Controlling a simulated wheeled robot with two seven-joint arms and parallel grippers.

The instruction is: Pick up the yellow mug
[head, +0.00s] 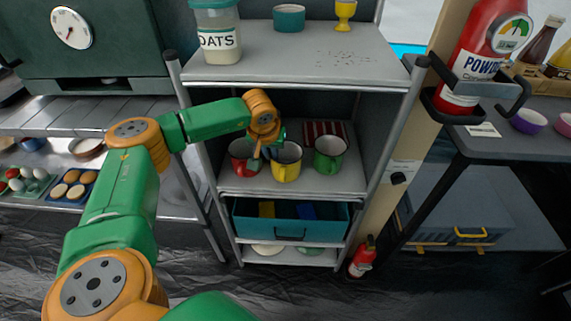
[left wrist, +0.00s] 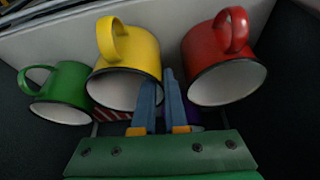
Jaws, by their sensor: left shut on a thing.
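The yellow mug (head: 286,166) stands on the middle shelf between the red mug (head: 241,163) and the green mug (head: 329,158). My left gripper (head: 268,152) reaches in from above, at the side of the yellow mug nearest the red one. In the left wrist view, the blue fingers of my left gripper (left wrist: 161,98) are close together, with the wall of the yellow mug (left wrist: 125,62) between them. One finger is over the mug's opening, the other outside, near the red mug (left wrist: 217,60). The green mug (left wrist: 66,88) is clear of the fingers. My right gripper is out of view.
The shelf (head: 225,182) has side posts and an upper shelf (head: 290,60) above the mugs. That holds an oats jar (head: 218,40), a teal bowl (head: 289,18) and a yellow cup (head: 344,14). A red-striped thing (head: 318,130) is behind the mugs. A teal drawer (head: 290,225) is below.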

